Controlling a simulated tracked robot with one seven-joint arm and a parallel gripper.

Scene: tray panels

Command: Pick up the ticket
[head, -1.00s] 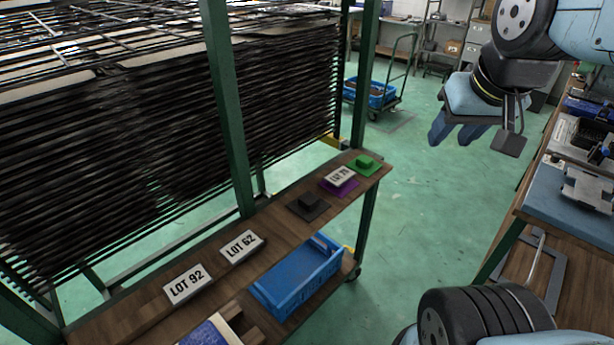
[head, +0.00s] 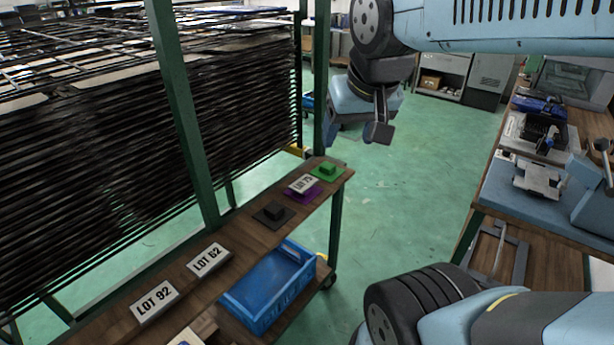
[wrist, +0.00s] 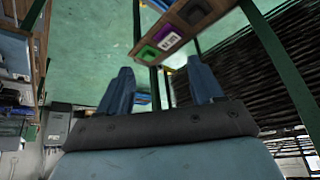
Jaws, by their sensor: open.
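Three white lot tickets lie on the narrow wooden shelf (head: 232,250) of the rack. The LOT 92 ticket (head: 154,302) and LOT 62 ticket (head: 208,259) lie toward the near end. A third ticket (head: 301,184), its number hard to read, lies on a purple piece (head: 307,196) near the far end; it also shows in the wrist view (wrist: 170,41). My gripper (head: 352,132) is in the air beyond and to the right of the shelf's far end, apart from every ticket. In the wrist view its blue fingers (wrist: 160,75) are spread with nothing between them.
A blue bin (head: 270,288) stands below the shelf. The green rack post (head: 184,115) rises beside the shelf. A workbench (head: 560,230) stands at right; clear floor (head: 410,190) lies between.

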